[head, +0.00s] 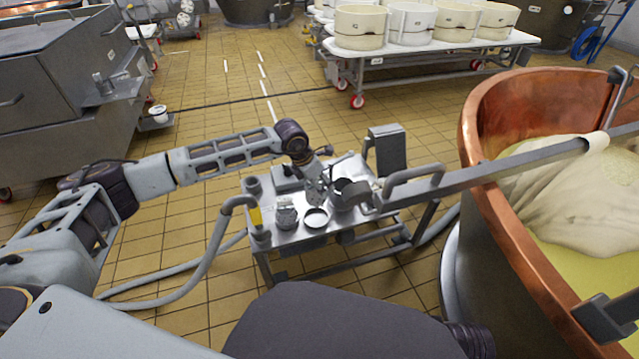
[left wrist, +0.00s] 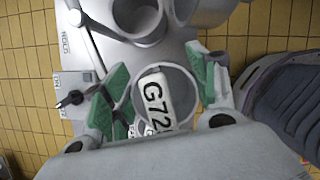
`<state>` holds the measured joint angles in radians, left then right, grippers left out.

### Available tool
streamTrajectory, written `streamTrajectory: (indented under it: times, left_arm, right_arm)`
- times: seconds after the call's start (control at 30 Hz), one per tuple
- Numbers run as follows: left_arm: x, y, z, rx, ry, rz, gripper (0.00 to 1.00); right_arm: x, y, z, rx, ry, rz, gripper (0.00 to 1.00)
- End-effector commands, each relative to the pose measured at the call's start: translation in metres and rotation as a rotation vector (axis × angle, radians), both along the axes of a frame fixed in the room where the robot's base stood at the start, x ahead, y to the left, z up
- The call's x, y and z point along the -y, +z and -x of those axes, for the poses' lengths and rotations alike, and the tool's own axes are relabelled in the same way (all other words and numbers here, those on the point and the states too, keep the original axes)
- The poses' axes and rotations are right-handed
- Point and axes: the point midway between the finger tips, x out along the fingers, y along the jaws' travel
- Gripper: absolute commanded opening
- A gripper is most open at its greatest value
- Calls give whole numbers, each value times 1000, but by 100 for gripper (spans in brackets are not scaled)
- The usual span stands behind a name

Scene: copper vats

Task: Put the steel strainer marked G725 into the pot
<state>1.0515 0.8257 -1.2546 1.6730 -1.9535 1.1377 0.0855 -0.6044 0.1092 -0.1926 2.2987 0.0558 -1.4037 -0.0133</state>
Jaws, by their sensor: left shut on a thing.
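My left gripper (head: 318,186) is over the steel cart, beside the open steel pot (head: 343,195). It is shut on the steel strainer, whose white tag reading G72 and a partly cut-off digit (left wrist: 155,98) shows between the green finger pads (left wrist: 158,90). Much of the strainer's body is hidden by the gripper. The open pot (left wrist: 140,18) is at the top of the left wrist view, apart from the tag. My right gripper is not in view.
On the cart top (head: 290,238) stand a grey mesh-like container (head: 287,218) and a round, pale-centred vessel (head: 316,218). A hose (head: 215,245) bends at the cart's left. A large copper vat (head: 490,150) stands at the right.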

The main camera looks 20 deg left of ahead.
Motion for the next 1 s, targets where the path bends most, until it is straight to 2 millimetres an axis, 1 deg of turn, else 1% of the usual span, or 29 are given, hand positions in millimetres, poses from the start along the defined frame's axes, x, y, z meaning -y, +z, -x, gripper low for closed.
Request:
streamTrajectory:
  times: [1.0]
  left_arm:
    - [0,32,0,2,0,1,30]
  right_arm:
    - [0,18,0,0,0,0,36]
